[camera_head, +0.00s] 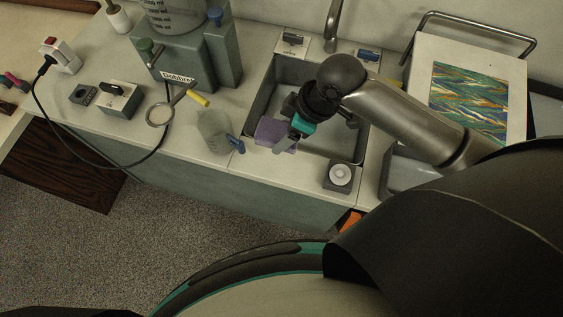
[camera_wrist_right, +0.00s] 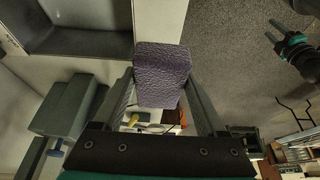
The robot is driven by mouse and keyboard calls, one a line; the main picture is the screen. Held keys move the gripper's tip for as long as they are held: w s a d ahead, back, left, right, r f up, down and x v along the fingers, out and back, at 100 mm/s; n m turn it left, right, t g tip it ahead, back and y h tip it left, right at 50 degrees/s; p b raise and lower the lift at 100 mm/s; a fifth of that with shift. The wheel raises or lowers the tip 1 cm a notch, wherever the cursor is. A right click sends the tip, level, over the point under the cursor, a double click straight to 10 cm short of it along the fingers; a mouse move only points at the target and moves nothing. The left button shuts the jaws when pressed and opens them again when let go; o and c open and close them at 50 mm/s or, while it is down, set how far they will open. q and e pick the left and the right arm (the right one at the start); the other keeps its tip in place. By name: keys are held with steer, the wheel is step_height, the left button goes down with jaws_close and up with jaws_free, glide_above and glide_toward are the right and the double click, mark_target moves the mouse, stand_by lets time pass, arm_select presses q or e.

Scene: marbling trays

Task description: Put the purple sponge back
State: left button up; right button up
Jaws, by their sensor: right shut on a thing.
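The purple sponge (camera_head: 270,131) is at the front left corner of the sink (camera_head: 255,98) in the head view. My right gripper (camera_head: 285,143) reaches over the sink and is shut on the sponge. In the right wrist view the textured purple sponge (camera_wrist_right: 162,73) sits between the two fingers, sticking out past their tips. Whether it touches the rim or hangs above it I cannot tell.
A clear bottle with a blue trigger (camera_head: 214,132) stands left of the sponge. A ring-shaped magnifier (camera_head: 160,114) and yellow-tipped piece lie farther left. A square block with a white knob (camera_head: 340,177) is at the sink's front right. A marbled print (camera_head: 468,98) leans at right.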

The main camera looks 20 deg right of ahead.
steer(key=b, duration=0.1)
glide_above(279, 166)
steer(key=d, duration=0.1)
steer(key=f, duration=1.1)
steer(key=shift+s+d+f, duration=0.1)
steer(key=shift+s+f, duration=0.25)
steer(key=shift+f+b, duration=0.5)
steer(key=shift+f, duration=1.35)
steer(key=shift+f, duration=0.2)
steer(key=o, duration=0.8)
steer(key=shift+c, duration=0.2)
steer(key=shift+r, duration=0.1)
steer(key=shift+r, duration=0.2)
steer(key=p+v, duration=0.2)
steer(key=v, duration=0.9)
steer(key=shift+s+d+r, duration=0.2)
steer(key=shift+r, duration=0.15)
